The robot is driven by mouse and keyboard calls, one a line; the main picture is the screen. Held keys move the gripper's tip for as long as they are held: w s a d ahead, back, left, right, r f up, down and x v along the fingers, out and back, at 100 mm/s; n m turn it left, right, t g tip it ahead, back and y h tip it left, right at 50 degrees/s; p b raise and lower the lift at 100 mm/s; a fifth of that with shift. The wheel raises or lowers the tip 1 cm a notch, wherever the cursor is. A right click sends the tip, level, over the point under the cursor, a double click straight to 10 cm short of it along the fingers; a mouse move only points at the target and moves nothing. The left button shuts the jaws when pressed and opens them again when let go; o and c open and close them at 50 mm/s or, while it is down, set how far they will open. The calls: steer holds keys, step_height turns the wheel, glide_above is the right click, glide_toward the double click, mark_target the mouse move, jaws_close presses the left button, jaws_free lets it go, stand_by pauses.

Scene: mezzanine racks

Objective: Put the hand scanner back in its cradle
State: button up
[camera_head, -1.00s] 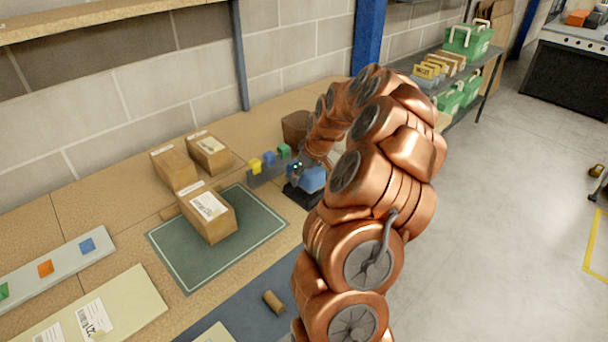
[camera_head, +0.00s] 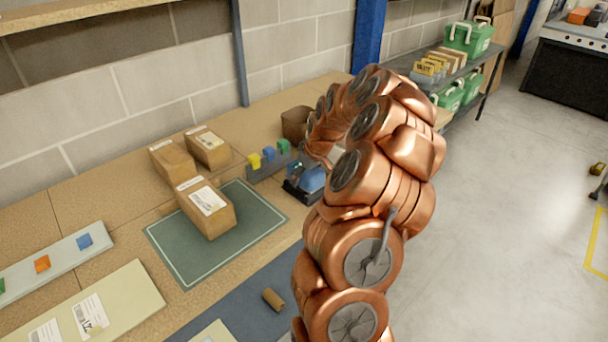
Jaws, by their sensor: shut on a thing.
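The hand scanner (camera_head: 313,178) looks like a blue body at the far end of the bench, just left of my arm. A dark base that looks like the cradle (camera_head: 297,192) lies directly beneath it. The scanner is at or just above the cradle; I cannot tell whether it is seated. My gripper (camera_head: 301,165) is at the scanner's upper left, small and partly hidden by my copper arm, and is shut on the scanner.
A grey rack with yellow, blue and green blocks (camera_head: 268,166) stands close left of the cradle, with a brown bin (camera_head: 297,123) behind. Cardboard boxes (camera_head: 208,207) stand on and behind the green mat (camera_head: 262,237). A brown roll (camera_head: 273,299) lies nearer on the blue mat.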

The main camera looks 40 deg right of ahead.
stand_by(0.3)
steer(key=o, duration=1.8)
steer(key=shift+o, duration=0.2)
steer(key=v, duration=1.2)
steer(key=shift+a, duration=0.1)
steer(key=s+a+r+n+g+y, duration=0.1)
steer(key=s+a+r, duration=0.1)
steer(key=a, duration=1.1)
steer(key=s+a+r+n+g, duration=0.1)
steer(key=s+a, duration=0.2)
steer(key=a, duration=1)
steer(key=s+a+f+g, duration=0.1)
steer(key=s+a, duration=0.2)
steer(key=s, duration=0.4)
steer(key=s+a+f+m+g, duration=0.1)
steer(key=s+a, duration=0.3)
steer(key=s, duration=0.3)
steer(key=s+a+f+g+h, duration=0.1)
steer(key=s+a+g, duration=0.1)
steer(key=s+a, duration=0.2)
steer(key=s, duration=0.3)
steer(key=shift+a+f+m, duration=0.15)
steer(key=shift+f+m, duration=0.1)
steer(key=shift+m, duration=0.15)
